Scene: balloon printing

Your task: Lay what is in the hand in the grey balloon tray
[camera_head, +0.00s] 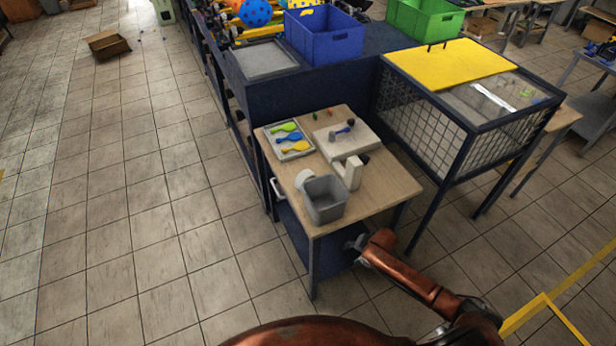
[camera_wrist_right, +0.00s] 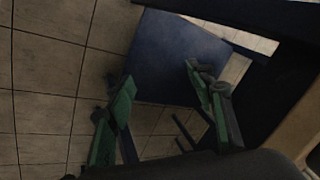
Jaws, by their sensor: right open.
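The grey balloon tray (camera_head: 281,156) lies at the left of the small wooden table, with a green, a blue and a yellow flat balloon in it. A small blue item (camera_head: 343,130) lies on the pale block (camera_head: 362,146) to the tray's right. My right gripper (camera_head: 357,243) is low beside the table's front right side, below the top. In the right wrist view its green fingers (camera_wrist_right: 163,88) stand apart with nothing held between them. A dark blue panel shows beyond them. My left gripper is not in view.
A grey bin (camera_head: 325,199) stands at the table's (camera_head: 377,193) front edge, with a white upright device (camera_head: 349,173) beside it. A mesh-sided stand with a yellow top (camera_head: 449,62) is to the right. A blue crate (camera_head: 325,37) stands behind. The tiled floor at left is mostly clear.

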